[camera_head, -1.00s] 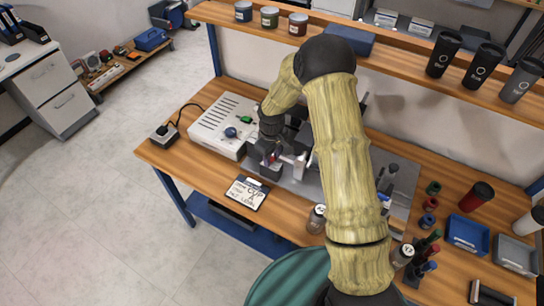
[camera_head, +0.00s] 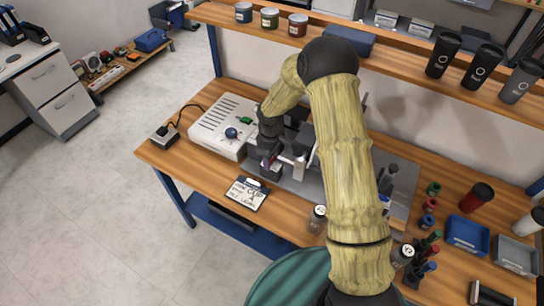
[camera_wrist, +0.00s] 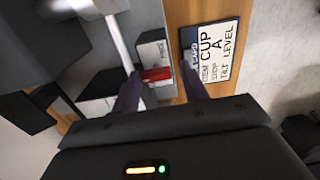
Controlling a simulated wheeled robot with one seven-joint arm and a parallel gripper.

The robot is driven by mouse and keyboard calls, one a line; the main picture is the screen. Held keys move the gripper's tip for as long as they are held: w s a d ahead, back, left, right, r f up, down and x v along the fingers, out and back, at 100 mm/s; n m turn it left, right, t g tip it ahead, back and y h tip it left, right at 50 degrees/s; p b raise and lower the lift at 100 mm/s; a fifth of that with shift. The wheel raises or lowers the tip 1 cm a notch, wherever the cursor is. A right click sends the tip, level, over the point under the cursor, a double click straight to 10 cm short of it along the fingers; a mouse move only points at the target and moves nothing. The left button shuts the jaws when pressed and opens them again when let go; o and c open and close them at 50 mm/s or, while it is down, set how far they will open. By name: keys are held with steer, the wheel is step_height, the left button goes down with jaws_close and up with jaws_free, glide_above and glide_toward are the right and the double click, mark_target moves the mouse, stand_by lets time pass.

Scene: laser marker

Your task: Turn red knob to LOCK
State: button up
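The red knob (camera_wrist: 157,74) is a small red block on the face of a grey-white box (camera_wrist: 153,50) in the wrist view. My gripper (camera_wrist: 161,72) has its two dark fingers apart, with the red knob between them in the picture. The left finger lies close to the knob's left edge; I cannot tell whether they touch. There is a gap on the right finger's side. In the head view my gripper (camera_head: 268,160) is low over the bench beside the white controller box, and my arm hides much of the marker. A LOCK marking is not readable.
A clipboard (camera_head: 246,194) with a written card lies in front of the gripper. The white controller box (camera_head: 222,122) with a blue knob stands to its left. A white bar (camera_wrist: 120,45) runs close to the left finger. Bottles and trays stand at the right.

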steer(key=shift+w+r, duration=0.1)
steer(key=shift+w, duration=0.25)
stand_by(0.3)
steer(key=shift+d, duration=0.1)
